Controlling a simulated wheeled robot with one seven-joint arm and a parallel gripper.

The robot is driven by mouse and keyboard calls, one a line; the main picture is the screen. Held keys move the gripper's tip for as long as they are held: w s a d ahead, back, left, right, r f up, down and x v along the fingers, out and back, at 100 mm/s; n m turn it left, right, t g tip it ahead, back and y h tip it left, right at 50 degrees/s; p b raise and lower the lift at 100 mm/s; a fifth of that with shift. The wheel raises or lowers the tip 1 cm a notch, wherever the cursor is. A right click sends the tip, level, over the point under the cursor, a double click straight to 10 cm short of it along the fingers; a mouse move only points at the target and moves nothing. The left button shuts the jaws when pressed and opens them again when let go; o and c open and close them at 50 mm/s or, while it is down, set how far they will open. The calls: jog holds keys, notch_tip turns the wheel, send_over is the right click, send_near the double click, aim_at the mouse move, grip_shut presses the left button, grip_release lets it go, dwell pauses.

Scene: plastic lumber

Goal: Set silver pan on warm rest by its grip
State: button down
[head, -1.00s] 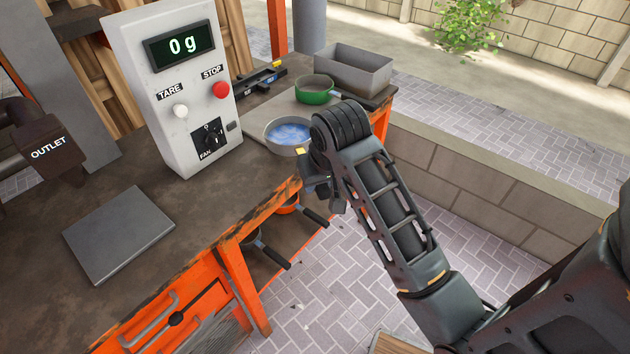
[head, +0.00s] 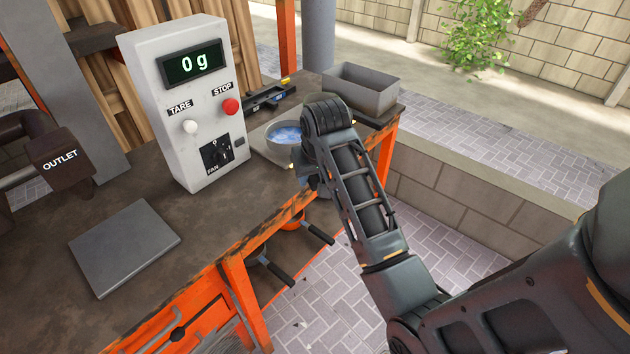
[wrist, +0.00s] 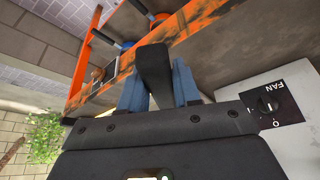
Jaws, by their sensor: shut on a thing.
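The silver pan (head: 284,133), with blue inside, is at the far part of the bench in the head view, over a flat grey slab (head: 259,152). I cannot tell whether it touches the slab. In the wrist view my gripper (wrist: 157,80) is shut on the pan's black handle (wrist: 154,62), its blue-grey fingers on either side. The pan's bowl is not visible there. In the head view my arm hides the gripper and the handle. No label shows which surface is the warm rest.
A control box (head: 186,105) reading 0 g stands left of the pan. A grey plate (head: 124,246) lies at front left, below the outlet (head: 62,160). A grey bin (head: 360,92) stands behind right. Pans with black handles (head: 273,268) sit on the lower shelf.

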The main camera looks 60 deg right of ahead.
jog(key=shift+w+d, duration=1.35)
jog(key=shift+w, duration=0.1)
jog(key=shift+w+d+f+b, duration=0.2)
jog(key=shift+w+d+b, duration=0.3)
jog(key=shift+w, duration=0.05)
jog(key=shift+w+d+f+b, duration=0.15)
jog(key=shift+w+d+b, duration=0.3)
jog(key=shift+w+d, duration=0.05)
jog(key=shift+w+d+f, duration=0.1)
jog(key=shift+d+f, duration=0.05)
jog(key=shift+f+b, duration=0.4)
jog(key=shift+f, duration=0.55)
jog(key=c, duration=0.7)
grip_release()
jog(key=shift+f, duration=0.1)
jog(key=shift+v, duration=3.95)
